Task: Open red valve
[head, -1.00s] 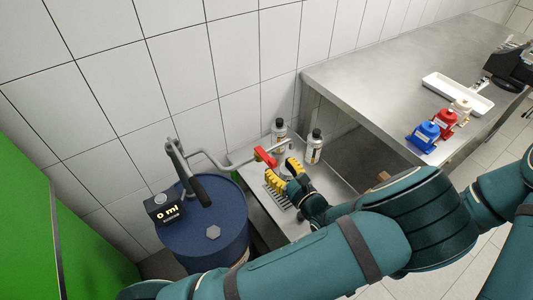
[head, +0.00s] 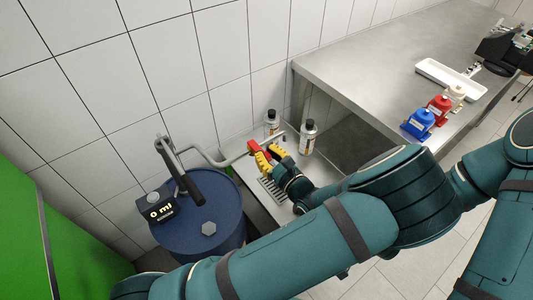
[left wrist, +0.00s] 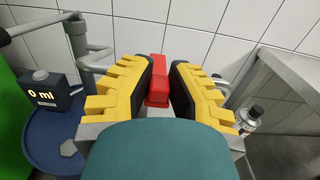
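The red valve handle (head: 259,147) sits on the grey pipe (head: 215,160) that runs from the blue drum's pump. My left gripper (head: 271,157), with yellow fingers, is at the handle. In the left wrist view the red handle (left wrist: 158,82) stands between the two fingers of my left gripper (left wrist: 162,75). The fingers are apart, one on each side of the handle, with a narrow gap showing at the right finger. Contact on the left side is hard to tell. My right gripper is not in view.
The blue drum (head: 190,235) carries a display (head: 160,212) reading 0 ml. Two bottles (head: 307,138) stand behind the gripper on a low metal stand with a grate (head: 272,190). A steel table (head: 385,80) at right holds blue, red and beige containers and a white tray (head: 450,80).

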